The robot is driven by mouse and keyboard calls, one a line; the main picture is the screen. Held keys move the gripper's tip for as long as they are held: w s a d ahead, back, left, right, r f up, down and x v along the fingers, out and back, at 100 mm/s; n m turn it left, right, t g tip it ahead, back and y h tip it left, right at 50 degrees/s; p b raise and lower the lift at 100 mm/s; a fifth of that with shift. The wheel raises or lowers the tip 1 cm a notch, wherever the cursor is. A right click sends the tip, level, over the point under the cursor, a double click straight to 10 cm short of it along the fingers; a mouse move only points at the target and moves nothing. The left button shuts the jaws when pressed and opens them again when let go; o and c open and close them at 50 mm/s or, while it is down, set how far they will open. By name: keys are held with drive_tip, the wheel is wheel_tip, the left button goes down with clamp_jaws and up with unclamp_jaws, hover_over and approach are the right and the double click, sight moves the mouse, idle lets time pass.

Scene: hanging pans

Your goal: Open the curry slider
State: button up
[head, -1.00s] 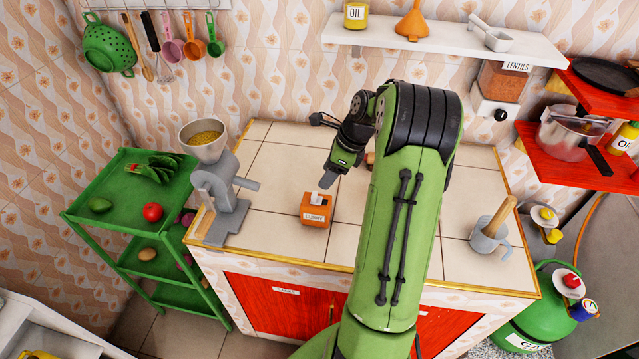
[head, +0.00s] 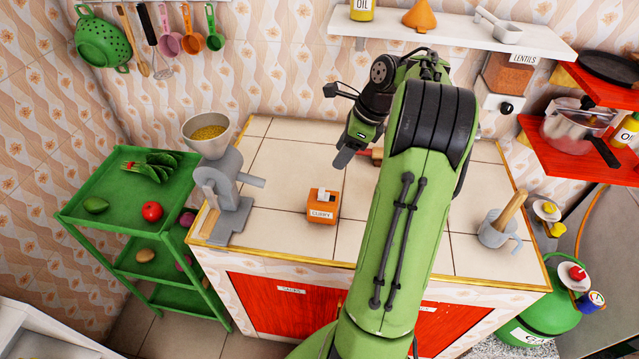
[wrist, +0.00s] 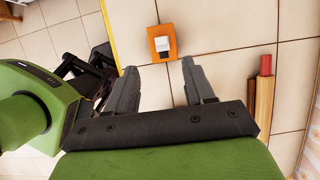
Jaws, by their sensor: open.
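The curry box (head: 322,211) is a small orange box labelled "CURRY" on the tiled counter, left of my arm in the head view. A white slider (head: 323,195) with a dark patch beside it is on its top. The box also shows in the wrist view (wrist: 162,54), with the white slider (wrist: 162,44) on its top. My gripper (head: 343,160) is above the counter, behind and to the right of the box, apart from it. In the wrist view my gripper (wrist: 160,72) is open, with nothing between its fingers and the box beyond the fingertips.
A grey grinder (head: 224,200) stands left of the box. A wooden item with a red end (wrist: 265,95) lies right of the gripper in the wrist view. Tiles around the box are clear.

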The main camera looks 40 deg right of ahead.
drive_tip(key=b, duration=0.2)
approach(322, 191)
drive_tip(key=b+x, duration=0.4)
drive_tip(key=x, duration=0.4)
drive_tip(key=shift+w+f, duration=0.2)
drive_tip(key=shift+f, duration=0.1)
clamp_jaws()
